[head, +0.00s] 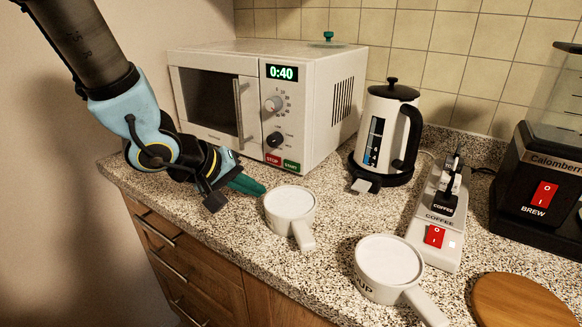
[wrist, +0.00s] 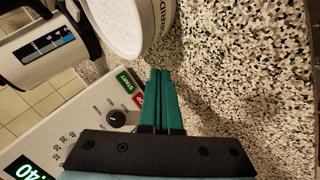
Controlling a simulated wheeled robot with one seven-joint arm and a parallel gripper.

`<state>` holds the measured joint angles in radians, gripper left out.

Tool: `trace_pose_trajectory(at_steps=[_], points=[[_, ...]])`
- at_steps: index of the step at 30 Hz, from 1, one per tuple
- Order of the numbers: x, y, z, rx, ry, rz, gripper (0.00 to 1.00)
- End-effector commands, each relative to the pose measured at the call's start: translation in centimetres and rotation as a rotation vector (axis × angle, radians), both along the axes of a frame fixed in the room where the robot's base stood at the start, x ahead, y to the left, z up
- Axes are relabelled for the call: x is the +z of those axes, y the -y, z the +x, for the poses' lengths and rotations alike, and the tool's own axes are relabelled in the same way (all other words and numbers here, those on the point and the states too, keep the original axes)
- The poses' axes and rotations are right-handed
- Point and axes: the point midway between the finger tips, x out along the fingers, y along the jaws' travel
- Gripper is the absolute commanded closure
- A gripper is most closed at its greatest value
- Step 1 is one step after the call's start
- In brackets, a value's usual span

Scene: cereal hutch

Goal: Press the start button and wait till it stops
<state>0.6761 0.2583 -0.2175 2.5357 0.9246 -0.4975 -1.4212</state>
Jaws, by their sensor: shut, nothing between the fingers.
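The white microwave (head: 325,105) stands on the counter with its door closed, and its display (head: 282,73) reads 0:40. The green start button (head: 291,165) is at the bottom right of its front panel, beside the red stop button (head: 272,159). In the wrist view the start button (wrist: 125,79) and stop button (wrist: 138,99) lie just left of my gripper's fingers. My gripper (head: 262,189) is shut and empty, with green fingers together in front of the microwave, below the buttons. The fingers (wrist: 162,72) look apart from the start button.
A white mug (head: 290,203) stands just right of my gripper, and a second mug (head: 388,262) is nearer the front.

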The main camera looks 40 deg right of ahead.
Motion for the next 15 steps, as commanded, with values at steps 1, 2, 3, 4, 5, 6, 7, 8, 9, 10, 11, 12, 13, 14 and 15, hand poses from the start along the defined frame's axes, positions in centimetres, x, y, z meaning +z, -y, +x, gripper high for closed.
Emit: trace_pose_trajectory(at_steps=[1,2,3,4,5,6,7,8,9,10,11,12,13,14,15], points=[[-0.1,0.4,0.1,-0.002,0.001,-0.001,1.00],[-0.1,0.7,0.2,-0.002,0.002,-0.001,1.00],[-0.1,1.1,0.3,-0.002,0.002,-0.002,1.00],[-0.2,1.4,0.3,-0.001,0.001,-0.002,1.00],[-0.2,1.8,0.4,-0.002,0.002,-0.002,1.00],[-0.2,2.4,0.6,-0.003,0.003,-0.002,1.00],[-0.2,2.8,0.7,-0.003,0.002,-0.002,1.00],[-0.2,3.2,0.8,-0.003,0.003,-0.002,1.00],[-0.2,3.8,1.0,-0.001,0.002,-0.001,1.00],[-0.2,4.2,1.1,-0.002,0.002,-0.001,1.00],[-0.2,4.6,1.1,-0.003,0.002,-0.002,1.00],[-0.2,5.1,1.3,-0.003,0.002,-0.002,1.00],[-0.1,5.5,1.4,-0.002,0.002,-0.002,1.00],[-0.1,5.8,1.5,-0.002,0.001,-0.001,1.00],[0.2,6.2,1.6,-0.001,-0.001,0.000,1.00]])
